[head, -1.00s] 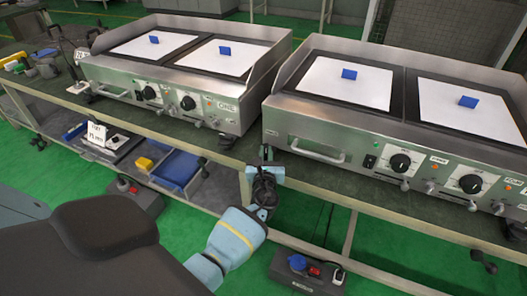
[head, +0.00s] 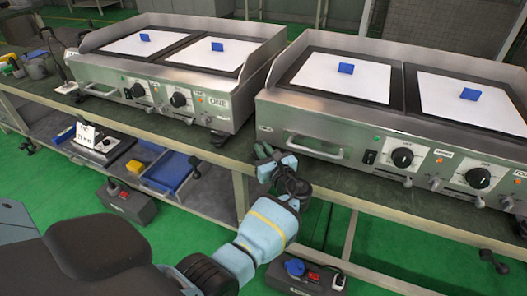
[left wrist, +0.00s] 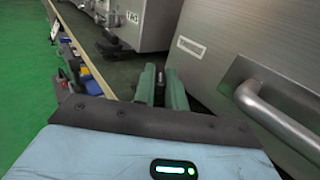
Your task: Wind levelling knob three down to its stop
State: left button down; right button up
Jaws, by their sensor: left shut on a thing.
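My left gripper (head: 264,152) is at the front left lower corner of the right-hand griddle (head: 290,115). Its fingers are shut on a small dark thing, most likely the levelling knob there, which the fingers mostly hide. In the left wrist view the two greenish fingers (left wrist: 160,88) point forward beside the griddle's steel front, with a dark gap between them. Another black levelling knob (head: 220,138) shows under the right corner of the left-hand griddle (head: 150,93). No number on the held knob can be read. My right gripper is not in view.
A steel bar handle (head: 315,148) juts from the right griddle's front, close to the gripper, and shows large in the left wrist view (left wrist: 285,120). The bench edge (head: 400,208) runs below. A lower shelf holds a blue tray (head: 168,172) and a yellow block (head: 135,166).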

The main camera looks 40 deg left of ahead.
pick_arm(q)
jog(key=c, duration=1.4)
grip_release()
jog(key=shift+c, duration=0.2)
jog(key=shift+d, duration=0.1)
jog(key=p+v, duration=0.1)
jog(key=v, duration=0.6)
jog(key=shift+s+d, duration=0.2)
jog(key=shift+d, duration=0.1)
